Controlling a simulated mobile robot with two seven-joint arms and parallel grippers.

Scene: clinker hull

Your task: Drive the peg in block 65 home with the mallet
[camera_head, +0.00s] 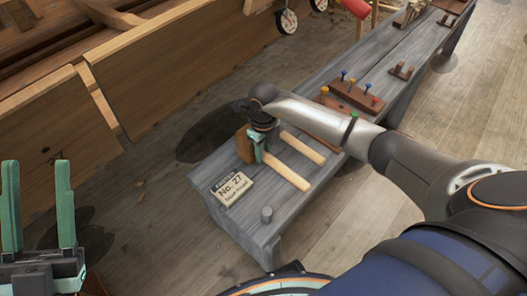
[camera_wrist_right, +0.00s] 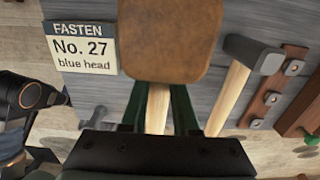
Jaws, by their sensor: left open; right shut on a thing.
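The mallet has a brown, worn-looking head (camera_wrist_right: 170,40) and a pale wooden handle (camera_head: 287,173). My right gripper (camera_wrist_right: 157,112) is shut on the handle just below the head, with the mallet at the bench. I cannot tell whether it touches the top. My left gripper (camera_head: 37,164) is open and empty at the lower left, its fingers pointing up, away from the bench. A brown block (camera_head: 355,98) with several colour-headed pegs, blue, red and yellow among them, stands farther along the bench. No number 65 is readable on any block.
A planked hull (camera_head: 160,75) stands behind. Floor (camera_head: 330,225) is clear in front.

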